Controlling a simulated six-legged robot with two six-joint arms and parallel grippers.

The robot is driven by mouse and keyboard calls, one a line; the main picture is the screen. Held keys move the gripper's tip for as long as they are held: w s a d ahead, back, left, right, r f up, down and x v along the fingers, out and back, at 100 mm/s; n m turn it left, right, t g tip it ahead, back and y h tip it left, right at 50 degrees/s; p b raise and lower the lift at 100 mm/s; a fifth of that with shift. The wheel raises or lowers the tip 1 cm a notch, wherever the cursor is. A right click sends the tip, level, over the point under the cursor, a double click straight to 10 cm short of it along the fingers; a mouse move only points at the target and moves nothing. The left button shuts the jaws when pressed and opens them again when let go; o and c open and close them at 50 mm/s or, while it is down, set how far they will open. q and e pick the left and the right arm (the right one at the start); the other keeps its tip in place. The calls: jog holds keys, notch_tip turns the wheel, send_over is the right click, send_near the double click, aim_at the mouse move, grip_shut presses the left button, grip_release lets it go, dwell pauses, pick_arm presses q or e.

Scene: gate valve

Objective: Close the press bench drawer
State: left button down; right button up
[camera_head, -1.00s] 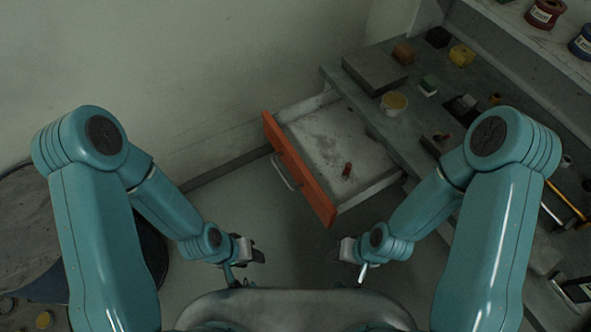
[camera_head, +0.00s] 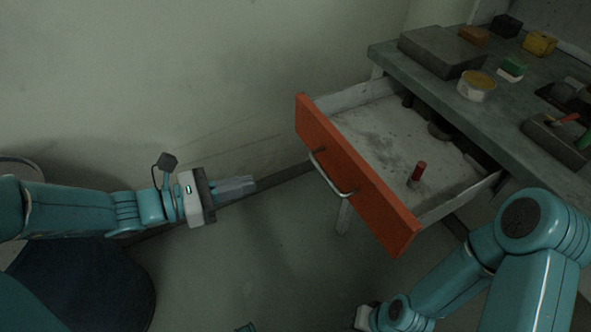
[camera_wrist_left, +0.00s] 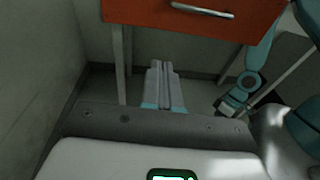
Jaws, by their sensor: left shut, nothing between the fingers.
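The press bench drawer (camera_head: 345,180) stands pulled out of the bench, with an orange front and a curved metal handle (camera_head: 331,176). A red cylindrical item (camera_head: 417,172) stands inside it. My left gripper (camera_head: 250,184) is shut and empty, to the left of the drawer front and apart from it, pointing towards it. In the left wrist view the shut fingers (camera_wrist_left: 164,68) show below the orange front (camera_wrist_left: 205,18) and its handle (camera_wrist_left: 202,10). My right arm is at the lower right; its gripper (camera_head: 364,318) is partly cut off by the bottom edge.
The grey bench top (camera_head: 440,88) holds a dark block (camera_head: 441,52), a yellow-topped tin (camera_head: 477,86) and several small items. A pale wall (camera_head: 150,80) runs behind. A dark round object (camera_head: 90,285) is at the lower left. The floor before the drawer is clear.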

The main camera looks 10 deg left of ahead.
pick_arm(q)
notch_tip(320, 180, up, 3)
jog(key=w+t, duration=0.1)
jog(key=t, duration=0.1)
jog(key=b, duration=0.3)
send_near(315, 141)
jog(key=shift+n+h, duration=0.3)
jog(key=shift+n, duration=0.1)
jog(key=x, duration=0.6)
jog(key=shift+f, duration=0.15)
jog(key=shift+w+d, duration=0.3)
pick_arm(e)
jog(key=shift+f, duration=2.05)
pick_arm(q)
jog(key=shift+d, duration=0.1)
